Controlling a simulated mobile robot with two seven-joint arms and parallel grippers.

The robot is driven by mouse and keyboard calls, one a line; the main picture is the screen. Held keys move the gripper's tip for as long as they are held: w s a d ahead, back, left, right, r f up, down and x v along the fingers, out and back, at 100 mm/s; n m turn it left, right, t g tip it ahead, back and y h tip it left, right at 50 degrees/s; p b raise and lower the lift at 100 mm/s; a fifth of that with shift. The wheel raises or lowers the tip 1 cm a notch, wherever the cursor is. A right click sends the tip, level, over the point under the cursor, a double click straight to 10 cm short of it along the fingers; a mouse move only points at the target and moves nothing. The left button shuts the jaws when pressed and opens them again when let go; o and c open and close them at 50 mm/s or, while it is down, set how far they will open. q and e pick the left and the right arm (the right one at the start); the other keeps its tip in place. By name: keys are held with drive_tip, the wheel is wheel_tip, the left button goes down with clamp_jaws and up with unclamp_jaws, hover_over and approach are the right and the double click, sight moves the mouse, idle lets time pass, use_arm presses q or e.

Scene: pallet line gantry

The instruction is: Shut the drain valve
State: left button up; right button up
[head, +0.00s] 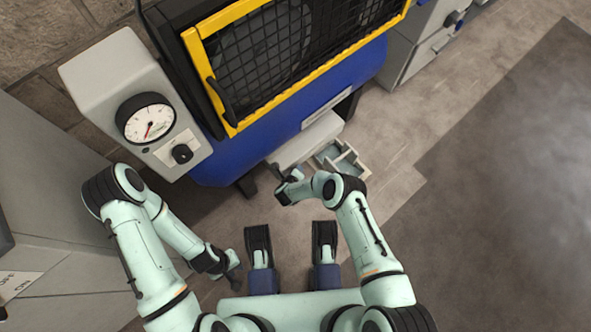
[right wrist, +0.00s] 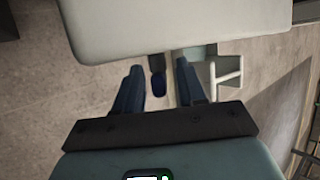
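In the right wrist view, a small dark lever with a blue rounded end (right wrist: 158,84) sticks out from under a pale box (right wrist: 180,25). It may be the drain valve handle; I cannot tell for sure. My right gripper (right wrist: 160,88) is open, its two dark blue fingers on either side of this lever with visible gaps. In the head view my right gripper (head: 281,174) is small beside the pale box (head: 308,140), below the blue machine (head: 240,160). My left gripper (head: 234,270) hangs low near my base, away from the machine; its finger opening is unclear.
A grey panel with a gauge (head: 147,118) and a black knob (head: 181,153) stands at the left. A yellow-framed mesh guard (head: 290,60) covers the machine. An open divided tray (head: 342,160) is beside the pale box. The floor to the right is clear.

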clamp_jaws()
drive_tip(key=shift+s+a+f+n+t+h, duration=0.2)
drive_tip(key=shift+f+n+t+h, duration=0.1)
drive_tip(key=shift+t+h, duration=0.5)
drive_tip(key=shift+w+d+r+n+t+h, duration=0.1)
drive_tip(key=shift+n+t+h, duration=0.3)
drive_tip(key=shift+t+h, duration=0.7)
unclamp_jaws()
